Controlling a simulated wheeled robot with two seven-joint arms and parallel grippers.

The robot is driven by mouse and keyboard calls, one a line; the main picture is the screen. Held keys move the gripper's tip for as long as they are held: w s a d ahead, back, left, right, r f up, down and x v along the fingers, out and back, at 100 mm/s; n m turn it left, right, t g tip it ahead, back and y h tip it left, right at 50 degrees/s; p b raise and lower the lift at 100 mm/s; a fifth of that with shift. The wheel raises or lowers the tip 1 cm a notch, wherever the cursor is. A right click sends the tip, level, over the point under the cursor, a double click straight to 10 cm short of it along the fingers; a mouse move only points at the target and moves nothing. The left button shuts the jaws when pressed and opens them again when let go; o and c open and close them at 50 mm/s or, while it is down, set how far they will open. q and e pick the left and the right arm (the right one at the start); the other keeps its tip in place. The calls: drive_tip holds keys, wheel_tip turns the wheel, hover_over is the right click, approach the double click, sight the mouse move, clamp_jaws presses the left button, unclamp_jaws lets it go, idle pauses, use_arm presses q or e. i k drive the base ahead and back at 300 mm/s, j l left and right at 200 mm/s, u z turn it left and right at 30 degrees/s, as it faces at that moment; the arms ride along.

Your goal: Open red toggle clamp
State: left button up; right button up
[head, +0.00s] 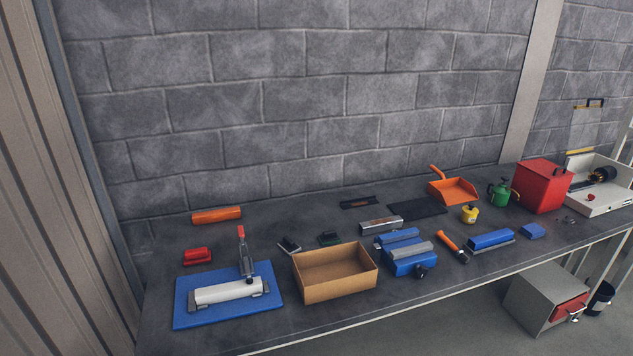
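A toggle clamp with a red-tipped handle (241,233) stands on a blue base plate (190,319) at the left end of the bench. Its metal lever points up, nearly vertical. A pale grey-white bar (226,291) lies across the plate in front of the lever, with dark grey pieces at both ends. The clamp's foot is small and dark here, so I cannot tell whether it presses on the bar. Neither of my grippers is in view.
An open cardboard box (337,289) stands right of the plate. A red object (197,256) and an orange cylinder (216,215) lie behind the plate. A blue vise-like block (411,264), an orange dustpan (455,190) and a red box (543,187) stand further right.

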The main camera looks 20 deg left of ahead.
sight(240, 231)
drive_tip(key=i+u, duration=0.1)
drive_tip(key=u, duration=0.25)
drive_tip(key=l+u, duration=0.15)
drive_tip(key=u, duration=0.25)
drive_tip(key=i+l+u, duration=0.1)
drive_tip(key=u, duration=0.25)
drive_tip(key=i+l, duration=0.15)
drive_tip(key=l, duration=0.25)
drive_tip(key=i+l, duration=0.15)
drive_tip(key=l, duration=0.25)
drive_tip(key=i+l+u, duration=0.1)
drive_tip(key=l, duration=0.3)
drive_tip(key=i+l, duration=0.15)
drive_tip(key=l, duration=0.3)
drive_tip(key=i+l, duration=0.1)
drive_tip(key=l, duration=0.3)
